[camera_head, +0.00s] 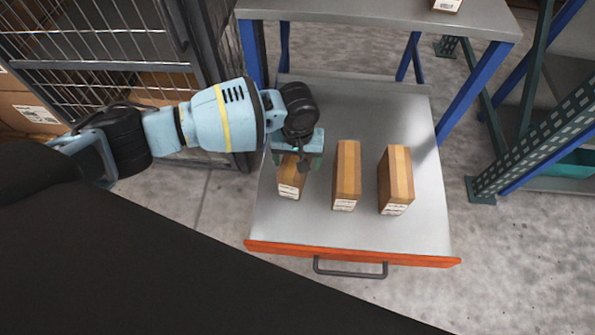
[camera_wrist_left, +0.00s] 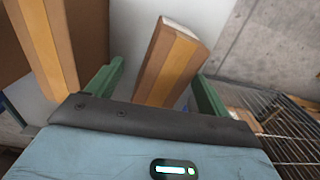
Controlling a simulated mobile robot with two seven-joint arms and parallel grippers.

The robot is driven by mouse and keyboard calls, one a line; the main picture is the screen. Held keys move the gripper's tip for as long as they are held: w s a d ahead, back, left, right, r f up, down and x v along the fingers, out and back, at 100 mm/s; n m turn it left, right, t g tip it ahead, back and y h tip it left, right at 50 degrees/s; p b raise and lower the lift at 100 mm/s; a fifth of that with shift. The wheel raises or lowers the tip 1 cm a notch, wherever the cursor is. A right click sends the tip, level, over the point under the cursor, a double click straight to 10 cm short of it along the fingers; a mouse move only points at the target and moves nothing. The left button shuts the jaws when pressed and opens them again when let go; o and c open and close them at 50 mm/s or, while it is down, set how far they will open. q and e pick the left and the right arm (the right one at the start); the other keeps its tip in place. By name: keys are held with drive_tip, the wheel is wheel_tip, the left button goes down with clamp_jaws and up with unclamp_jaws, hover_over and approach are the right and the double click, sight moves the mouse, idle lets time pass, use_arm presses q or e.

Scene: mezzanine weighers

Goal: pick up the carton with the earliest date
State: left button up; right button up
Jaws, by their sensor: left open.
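Three brown cartons with white labels stand in a row on the grey drawer tray. The left carton (camera_head: 290,185) is partly hidden by my left gripper (camera_head: 297,158), which is over its far end. The left gripper is open. In the left wrist view a carton (camera_wrist_left: 171,62) lies between its green fingers (camera_wrist_left: 155,90), with grey surface showing on both sides. The middle carton (camera_head: 347,175) and the right carton (camera_head: 396,178) stand apart to the right. The labels face the drawer front, but their dates are too small to read. My right gripper is not in view.
The tray (camera_head: 300,228) has an orange front edge (camera_head: 350,253) and a dark handle (camera_head: 350,273). A grey tabletop on blue legs (camera_head: 370,20) overhangs its far end. A wire cage (camera_head: 110,50) stands at left, a shelf rack (camera_head: 535,130) at right.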

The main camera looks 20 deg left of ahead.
use_arm(q)
drive_tip(key=f, duration=0.1)
drive_tip(key=f+b, duration=0.1)
drive_tip(key=f, duration=0.1)
drive_tip(key=f+b, duration=0.1)
drive_tip(key=shift+w+a+f, duration=0.15)
drive_tip(key=shift+w+f, duration=0.05)
drive_tip(key=shift+w, duration=0.05)
drive_tip(key=shift+f, duration=0.35)
drive_tip(key=shift+c, duration=0.8)
drive_tip(key=c, duration=1.2)
